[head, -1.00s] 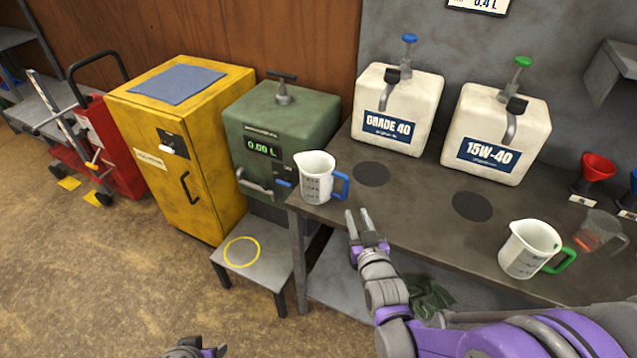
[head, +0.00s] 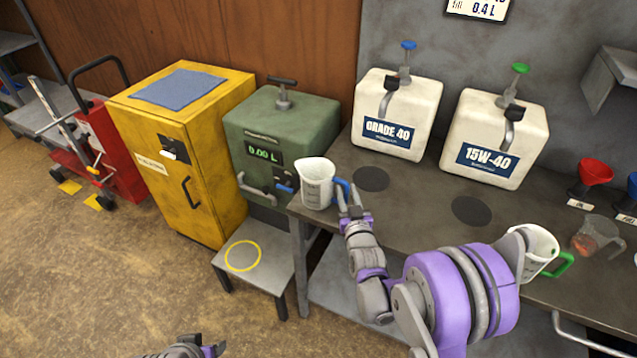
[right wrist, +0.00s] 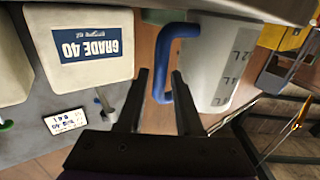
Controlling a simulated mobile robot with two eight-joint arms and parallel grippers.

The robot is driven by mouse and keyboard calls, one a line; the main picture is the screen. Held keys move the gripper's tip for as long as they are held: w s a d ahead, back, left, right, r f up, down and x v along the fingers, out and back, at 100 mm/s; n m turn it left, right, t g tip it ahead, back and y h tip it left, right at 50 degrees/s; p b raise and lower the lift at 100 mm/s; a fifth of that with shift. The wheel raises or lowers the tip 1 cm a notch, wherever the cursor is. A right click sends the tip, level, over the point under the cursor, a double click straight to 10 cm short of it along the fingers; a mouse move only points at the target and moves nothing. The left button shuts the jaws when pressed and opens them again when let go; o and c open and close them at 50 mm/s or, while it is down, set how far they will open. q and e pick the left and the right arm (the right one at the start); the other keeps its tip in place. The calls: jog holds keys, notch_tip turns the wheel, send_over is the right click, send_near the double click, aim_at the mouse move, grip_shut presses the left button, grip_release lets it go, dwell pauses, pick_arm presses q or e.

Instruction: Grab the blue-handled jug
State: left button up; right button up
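The blue-handled jug (head: 316,188) is a white measuring jug. It stands upright at the left front corner of the bench, its blue handle (head: 342,187) pointing right. My right gripper (head: 349,196) is at the handle. In the right wrist view the gripper (right wrist: 160,85) is open, with the lower part of the blue handle (right wrist: 178,32) between its fingertips and a gap to the left finger. The jug's marked wall (right wrist: 222,60) shows beyond the right finger. My left gripper (head: 190,350) shows only partly at the bottom edge; its fingers are unclear.
A green-handled jug (head: 538,245) stands at right, partly behind my right arm. The GRADE 40 (head: 397,105) and 15W-40 (head: 495,135) canisters stand at the back of the bench (head: 420,190). A green dispenser (head: 280,130) is left of the jug, above a low stand (head: 270,240).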

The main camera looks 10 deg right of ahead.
jog(key=shift+w, duration=0.5)
jog(key=shift+s, duration=0.1)
jog(key=shift+c, duration=0.2)
grip_shut()
jog(key=shift+r, duration=0.1)
